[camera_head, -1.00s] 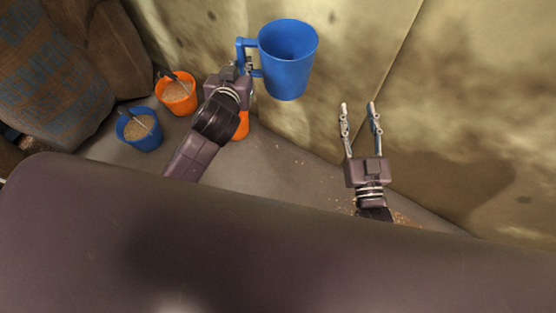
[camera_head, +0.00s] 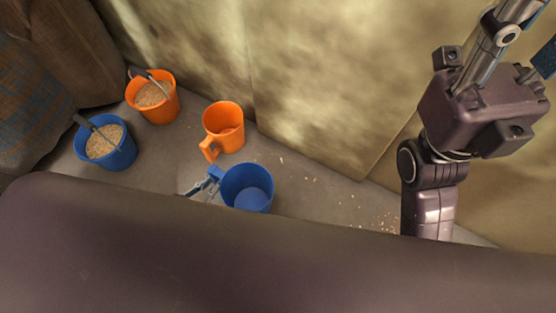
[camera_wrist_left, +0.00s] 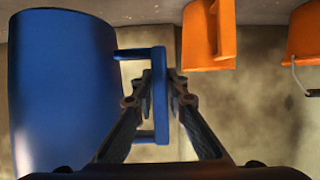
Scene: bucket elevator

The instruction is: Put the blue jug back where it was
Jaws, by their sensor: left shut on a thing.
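The blue jug (camera_head: 247,188) is upright, low by the floor in the head view, and looks empty. I cannot tell whether its base touches the floor.
An orange jug (camera_head: 224,127) stands just behind the blue one. An orange bucket (camera_head: 160,107) and a blue bucket (camera_head: 112,158), both with grain and a handled tool, stand to the left by sacks (camera_head: 35,100). Grain is scattered on the floor (camera_head: 320,195) by the wall.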

